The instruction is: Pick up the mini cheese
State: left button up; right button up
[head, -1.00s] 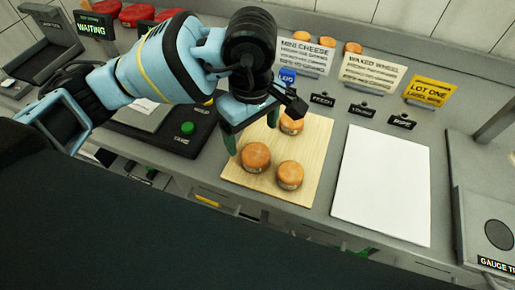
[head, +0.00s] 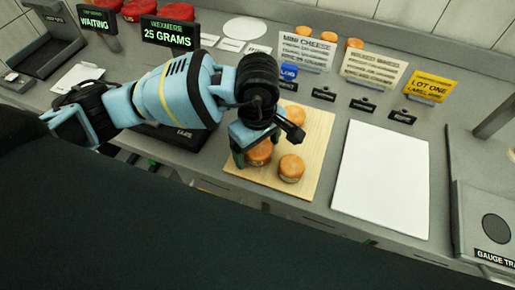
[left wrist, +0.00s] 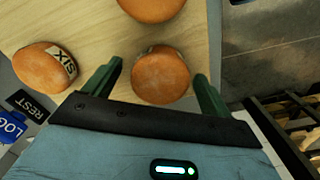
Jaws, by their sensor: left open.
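Three small orange-brown cheeses stand on a pale wooden board (head: 312,150). The left one (head: 260,154) is partly hidden under my left gripper (head: 258,148); the front right one (head: 291,168) is in clear view, and the back one (head: 291,111) is partly covered by the gripper. In the left wrist view, one cheese (left wrist: 160,75) sits between the open green fingers of my left gripper (left wrist: 157,78), with gaps on both sides. A cheese labelled SIX (left wrist: 45,68) lies to the left, and another (left wrist: 152,8) is at the top edge. My right gripper is out of view.
A white sheet (head: 380,180) lies right of the board. Behind stand the mini cheese sign (head: 306,50), waxed wheel sign (head: 373,68), lot one sign (head: 432,86) and small black tags. A display reading 25 grams (head: 170,34) stands at the back left.

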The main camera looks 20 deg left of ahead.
aim_at(257, 150)
pick_arm(q)
jog(key=c, duration=1.1)
jog(key=shift+r, duration=0.1)
jog(key=shift+r, duration=0.4)
jog(key=r, duration=0.1)
jog(key=s+r, duration=0.1)
jog(key=shift+d+r, duration=0.15)
jog(key=shift+r, duration=0.15)
jog(key=s+d, duration=0.1)
jog(key=s, duration=0.4)
jog(key=s+r, duration=0.1)
jog(key=s, duration=0.3)
jog(key=s+d+b, duration=0.1)
jog(key=s, duration=0.4)
jog(key=shift+s+d+r, duration=0.25)
jog(key=shift+s+d, duration=0.1)
